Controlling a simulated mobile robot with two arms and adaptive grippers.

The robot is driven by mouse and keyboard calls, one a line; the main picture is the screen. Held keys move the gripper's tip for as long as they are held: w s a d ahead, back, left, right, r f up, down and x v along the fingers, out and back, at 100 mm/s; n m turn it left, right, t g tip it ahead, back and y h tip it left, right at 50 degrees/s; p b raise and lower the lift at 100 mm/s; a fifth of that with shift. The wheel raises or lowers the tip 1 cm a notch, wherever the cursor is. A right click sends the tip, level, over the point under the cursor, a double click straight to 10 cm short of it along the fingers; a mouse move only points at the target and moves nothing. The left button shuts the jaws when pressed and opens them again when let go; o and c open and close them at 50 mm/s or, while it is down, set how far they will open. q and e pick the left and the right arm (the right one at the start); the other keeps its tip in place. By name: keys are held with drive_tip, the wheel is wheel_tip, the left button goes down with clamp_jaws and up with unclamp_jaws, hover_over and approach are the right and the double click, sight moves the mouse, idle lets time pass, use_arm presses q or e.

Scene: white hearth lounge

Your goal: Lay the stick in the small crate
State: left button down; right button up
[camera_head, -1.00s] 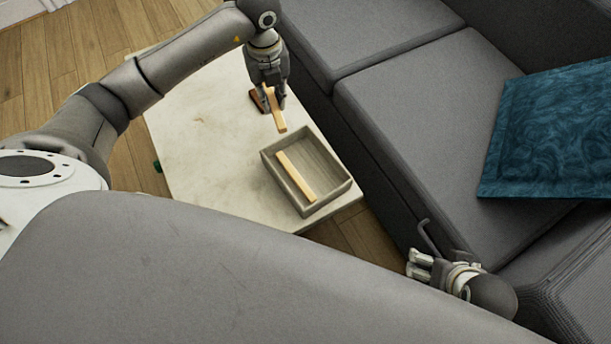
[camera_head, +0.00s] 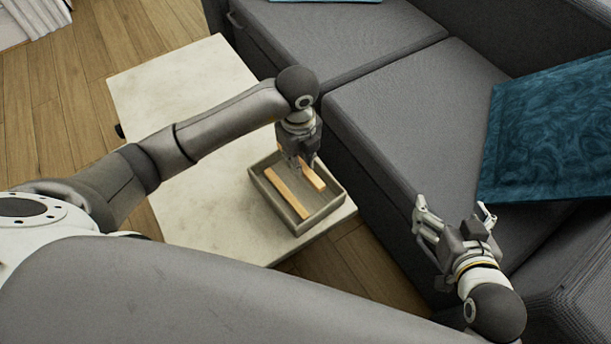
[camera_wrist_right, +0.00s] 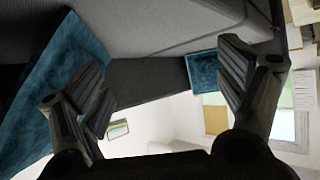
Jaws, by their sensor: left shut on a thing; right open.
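The small crate (camera_head: 329,208) is a grey-brown open box on the pale table. One light wooden stick (camera_head: 286,193) lies inside it along its left part. My left gripper (camera_head: 303,163) is over the crate's far part, shut on a second light wooden stick (camera_head: 314,178). That stick slants at the crate's right part; its near end is over or inside the crate, and I cannot tell whether it touches the floor. The gripper hides its far end. My right gripper (camera_head: 452,212) is open and empty beside the sofa; its spread fingers also show in the right wrist view (camera_wrist_right: 160,95).
The pale table (camera_head: 205,205) is mostly bare left of the crate. A small dark thing (camera_head: 119,131) shows at its left edge. The grey sofa (camera_head: 400,110) stands close along the right, with a teal cushion (camera_head: 545,140) on it.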

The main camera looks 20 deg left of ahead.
sight(306, 182)
use_arm(q)
drive_tip(key=shift+s+d+f, duration=0.15)
drive_tip(key=shift+d+f, duration=0.25)
drive_tip(key=shift+f, duration=0.1)
drive_tip(key=shift+s+d+f, duration=0.15)
drive_tip(key=shift+d+f, duration=0.2)
drive_tip(key=shift+f, duration=0.15)
wheel_tip(306, 182, down, 3)
drive_tip(key=shift+d+b, duration=0.15)
drive_tip(key=shift+b, duration=0.8)
drive_tip(key=shift+f, duration=0.1)
use_arm(e)
drive_tip(key=w+a+r+t+y, duration=0.1)
drive_tip(key=w+r+t, duration=0.3)
drive_tip(key=r, duration=0.4)
drive_tip(key=shift+a+r+t+y, duration=0.4)
drive_tip(key=shift+a+t, duration=0.25)
drive_tip(key=shift+t, duration=0.15)
use_arm(q)
drive_tip(key=c, duration=1.3)
unclamp_jaws()
drive_tip(key=shift+c, duration=0.2)
use_arm(e)
drive_tip(key=shift+r, duration=0.1)
